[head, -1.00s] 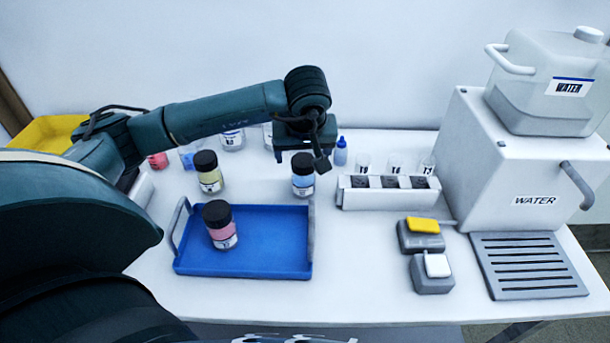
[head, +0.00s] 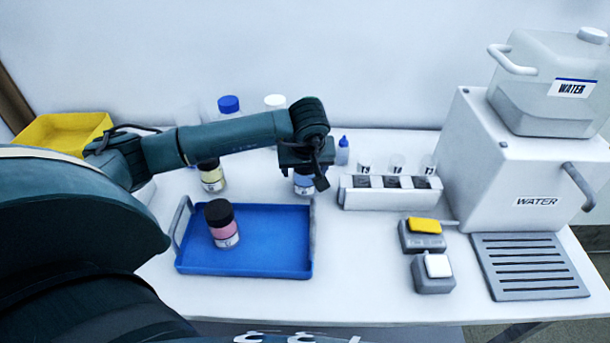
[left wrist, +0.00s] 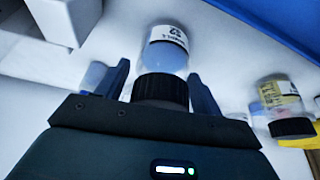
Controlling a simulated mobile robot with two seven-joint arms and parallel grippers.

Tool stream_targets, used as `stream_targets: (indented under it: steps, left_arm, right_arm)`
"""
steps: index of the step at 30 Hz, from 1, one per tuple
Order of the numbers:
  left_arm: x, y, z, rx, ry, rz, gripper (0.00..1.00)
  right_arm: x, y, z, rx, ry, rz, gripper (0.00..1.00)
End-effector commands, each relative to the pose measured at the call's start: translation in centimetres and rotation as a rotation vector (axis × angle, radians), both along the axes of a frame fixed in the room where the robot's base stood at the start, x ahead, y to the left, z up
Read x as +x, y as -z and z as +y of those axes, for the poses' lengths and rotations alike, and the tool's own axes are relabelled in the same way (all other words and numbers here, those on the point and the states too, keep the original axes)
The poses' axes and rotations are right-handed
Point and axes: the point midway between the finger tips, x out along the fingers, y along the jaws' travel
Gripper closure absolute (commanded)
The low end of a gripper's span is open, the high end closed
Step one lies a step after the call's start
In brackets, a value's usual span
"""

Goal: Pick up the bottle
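A clear bottle with blue contents and a black cap (head: 303,187) stands behind the blue tray, its cap hidden by my left gripper (head: 308,176). In the left wrist view the bottle (left wrist: 166,52) has its black cap between the two open fingers of the left gripper (left wrist: 158,72), with a gap visible on each side. A yellow-content bottle (head: 212,178) stands to the left and also shows in the left wrist view (left wrist: 275,98). A pink-content bottle (head: 223,226) stands in the blue tray (head: 270,250). My right gripper is not in view.
Blue-capped (head: 229,104) and white-capped (head: 275,101) containers stand behind my arm. A water dispenser (head: 500,160) is at right.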

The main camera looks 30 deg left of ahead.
Motion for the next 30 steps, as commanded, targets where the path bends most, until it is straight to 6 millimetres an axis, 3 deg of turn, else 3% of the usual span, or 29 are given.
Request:
stream_targets:
  steps: [16,23,30]
  left_arm:
    - [0.0,-0.1,0.0,0.0,-0.001,-0.002,0.77]
    - [0.1,-0.3,0.0,0.0,-0.001,-0.002,0.78]
    - [0.1,-3.9,0.0,0.0,0.0,-0.007,0.78]
  right_arm:
    - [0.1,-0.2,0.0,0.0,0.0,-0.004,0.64]
    - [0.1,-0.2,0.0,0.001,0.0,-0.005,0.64]
    - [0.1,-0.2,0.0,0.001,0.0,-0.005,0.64]
